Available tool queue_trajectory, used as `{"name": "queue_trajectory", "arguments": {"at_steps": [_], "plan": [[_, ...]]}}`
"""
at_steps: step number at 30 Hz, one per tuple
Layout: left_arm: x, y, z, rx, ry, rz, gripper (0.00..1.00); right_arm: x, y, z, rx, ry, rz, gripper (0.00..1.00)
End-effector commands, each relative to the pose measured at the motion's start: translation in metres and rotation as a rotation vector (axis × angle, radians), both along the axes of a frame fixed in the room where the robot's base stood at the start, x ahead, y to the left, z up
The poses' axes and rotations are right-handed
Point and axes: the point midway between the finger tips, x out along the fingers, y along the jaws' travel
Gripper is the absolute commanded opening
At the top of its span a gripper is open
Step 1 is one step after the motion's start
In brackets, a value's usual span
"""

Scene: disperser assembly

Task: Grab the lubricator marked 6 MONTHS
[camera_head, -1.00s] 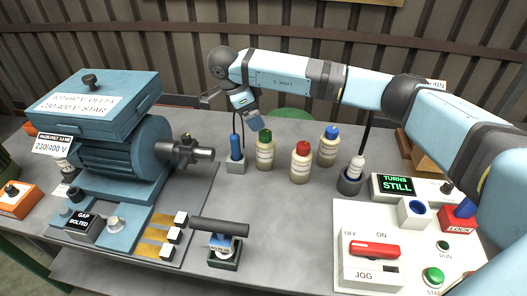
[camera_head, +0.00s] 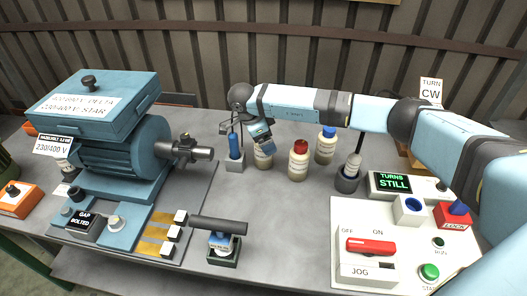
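Three pale labelled bottles stand on the grey table at the back centre. One has a red cap (camera_head: 298,161) and one has a blue cap (camera_head: 325,146). The third bottle (camera_head: 264,158) is partly hidden by my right gripper, which covers its cap. The label text is too small to read, so I cannot tell which is marked 6 MONTHS. My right gripper (camera_head: 259,135) comes in from the right and points down at the top of that third bottle. Its fingers are too small to tell open from shut or whether they touch. My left gripper is not in view.
A blue stick (camera_head: 235,146) stands in a grey holder just left of the gripper. A white-topped tool in a dark cup (camera_head: 348,178) stands right of the bottles. The blue motor (camera_head: 118,155) is left, the control panel (camera_head: 385,215) right.

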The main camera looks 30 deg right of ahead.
Motion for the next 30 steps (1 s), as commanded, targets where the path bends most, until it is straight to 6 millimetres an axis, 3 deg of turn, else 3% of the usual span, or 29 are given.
{"name": "queue_trajectory", "arguments": {"at_steps": [2,14,23,30], "plan": [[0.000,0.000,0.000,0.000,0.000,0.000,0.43,0.000,0.000,0.000,0.000,0.000,0.000,0.93],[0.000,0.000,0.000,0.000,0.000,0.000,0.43,0.000,0.001,0.000,0.000,0.000,0.001,0.01],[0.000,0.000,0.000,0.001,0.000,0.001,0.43,0.001,0.001,0.003,0.000,-0.002,0.001,0.01],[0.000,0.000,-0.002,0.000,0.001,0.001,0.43,0.001,0.000,0.025,0.001,-0.004,0.000,0.01]]}}
